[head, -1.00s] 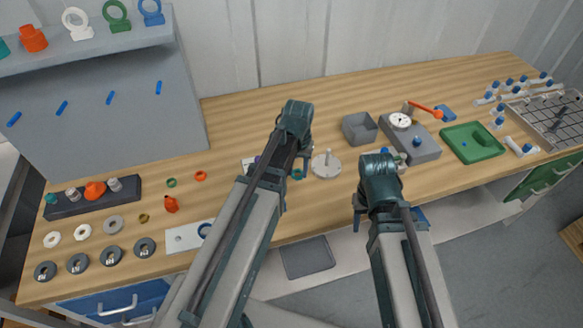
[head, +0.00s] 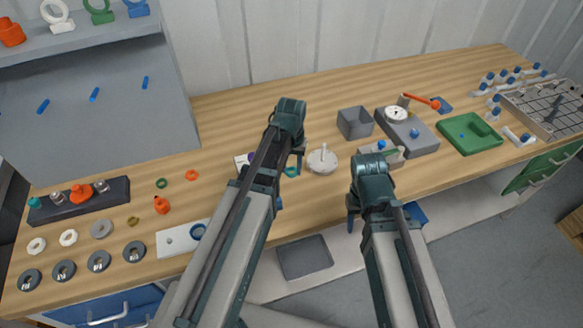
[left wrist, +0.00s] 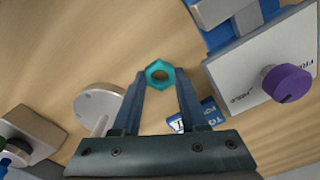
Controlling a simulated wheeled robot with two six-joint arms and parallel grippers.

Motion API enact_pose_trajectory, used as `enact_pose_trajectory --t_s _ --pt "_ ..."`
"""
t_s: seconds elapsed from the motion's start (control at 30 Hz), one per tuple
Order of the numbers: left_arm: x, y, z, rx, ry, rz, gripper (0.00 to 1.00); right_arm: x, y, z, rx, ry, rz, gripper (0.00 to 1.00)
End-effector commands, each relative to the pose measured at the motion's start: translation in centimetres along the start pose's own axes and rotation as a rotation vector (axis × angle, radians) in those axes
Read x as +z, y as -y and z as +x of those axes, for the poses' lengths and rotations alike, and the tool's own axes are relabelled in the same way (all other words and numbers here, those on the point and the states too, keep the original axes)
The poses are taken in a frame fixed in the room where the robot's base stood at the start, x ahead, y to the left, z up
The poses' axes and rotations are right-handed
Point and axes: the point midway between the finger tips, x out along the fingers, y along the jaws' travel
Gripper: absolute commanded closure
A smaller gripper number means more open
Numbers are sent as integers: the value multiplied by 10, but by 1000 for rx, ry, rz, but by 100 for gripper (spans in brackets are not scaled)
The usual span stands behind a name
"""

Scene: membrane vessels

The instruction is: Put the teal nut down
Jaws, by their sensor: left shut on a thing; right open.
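The teal nut (left wrist: 160,74) is a hexagonal ring with a round hole. In the left wrist view it sits between the fingertips of my left gripper (left wrist: 161,76), which is shut on it. In the head view the teal nut (head: 291,171) shows just right of my left gripper (head: 297,160), partly hidden, over the wooden bench (head: 235,120). I cannot tell whether the nut touches the bench. My right gripper (head: 352,208) is at the bench's front edge, with its fingers mostly hidden behind its arm, and holds nothing that I can see.
A round plate with an upright pin (head: 322,161) stands just right of the nut. A panel with a purple knob (left wrist: 289,84) is close to my left gripper. A grey open box (head: 355,123) stands further back. Bare wood lies behind my left gripper.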

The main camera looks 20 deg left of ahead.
Motion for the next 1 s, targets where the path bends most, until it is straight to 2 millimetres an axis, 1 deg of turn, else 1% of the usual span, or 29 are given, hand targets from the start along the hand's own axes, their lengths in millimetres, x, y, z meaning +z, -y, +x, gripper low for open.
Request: enact_pose_trajectory --t_s 0.03,0.07,0.2,0.23,0.53,0.67,0.87,1.0 --pt "0 0 3 0 0 0 100 0 0 3 0 0 0 50" --pt "0 0 3 0 0 0 56 0 0 3 0 0 0 50" --pt "0 0 2 0 0 0 30 0 0 2 0 0 0 50" --pt "0 0 2 0 0 0 27 0 0 2 0 0 0 50" --pt "0 0 1 0 0 0 27 0 0 1 0 0 0 50" --pt "0 0 -3 0 0 0 27 0 0 -3 0 0 0 50" --pt "0 0 -19 0 0 0 27 1 -2 -19 0 0 0 50" --pt "0 0 -38 0 0 0 27 2 -4 -38 0 0 0 50"
